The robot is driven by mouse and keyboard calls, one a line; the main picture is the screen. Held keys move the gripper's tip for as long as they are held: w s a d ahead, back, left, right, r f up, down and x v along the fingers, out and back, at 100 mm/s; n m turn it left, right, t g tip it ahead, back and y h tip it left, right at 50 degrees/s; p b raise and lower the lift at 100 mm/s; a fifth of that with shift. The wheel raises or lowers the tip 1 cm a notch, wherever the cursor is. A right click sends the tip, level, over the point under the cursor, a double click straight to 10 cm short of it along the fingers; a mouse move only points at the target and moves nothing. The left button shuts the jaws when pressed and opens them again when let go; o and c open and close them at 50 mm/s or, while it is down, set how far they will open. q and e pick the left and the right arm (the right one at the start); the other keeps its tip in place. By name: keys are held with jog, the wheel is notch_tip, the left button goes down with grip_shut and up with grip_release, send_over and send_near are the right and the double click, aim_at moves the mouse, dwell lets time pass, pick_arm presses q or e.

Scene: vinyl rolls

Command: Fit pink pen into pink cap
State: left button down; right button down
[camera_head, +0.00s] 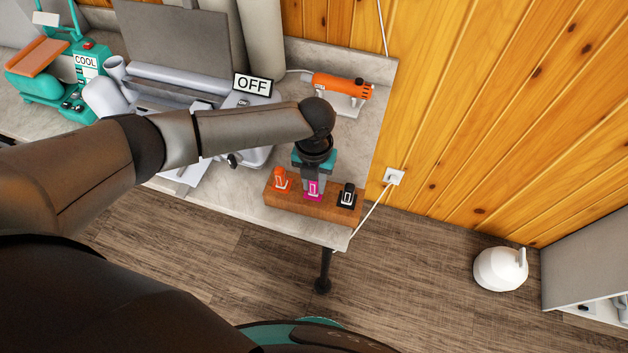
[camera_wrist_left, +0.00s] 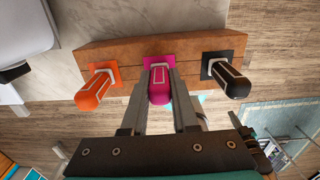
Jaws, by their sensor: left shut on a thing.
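The pink pen (camera_head: 313,188) stands in the middle of a brown wooden block (camera_head: 278,200), between an orange pen and a black pen. My left gripper (camera_head: 312,180) comes down over it from above and is shut on it. In the left wrist view the pink pen (camera_wrist_left: 160,90) is between the two grey fingers (camera_wrist_left: 161,95). A pink square piece (camera_wrist_left: 158,60), apparently the pink cap, is on the block at the pen's far end. The pen looks in line with it, but I cannot tell how deep it sits. My right gripper is not in view.
The orange pen (camera_head: 280,180) and black pen (camera_head: 347,193) stand close on either side. An orange tool (camera_head: 342,86) on a stand and an OFF sign (camera_head: 252,85) are behind on the grey table. The block sits near the table's front edge.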

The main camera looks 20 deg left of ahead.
pick_arm(q)
jog(key=shift+s+f, duration=0.1)
jog(key=shift+f, duration=0.1)
jog(key=c, duration=1)
grip_release()
jog(key=o, duration=0.9)
jog(key=shift+r, duration=0.1)
jog(key=shift+r+p, duration=3.5)
jog(key=shift+r, duration=0.05)
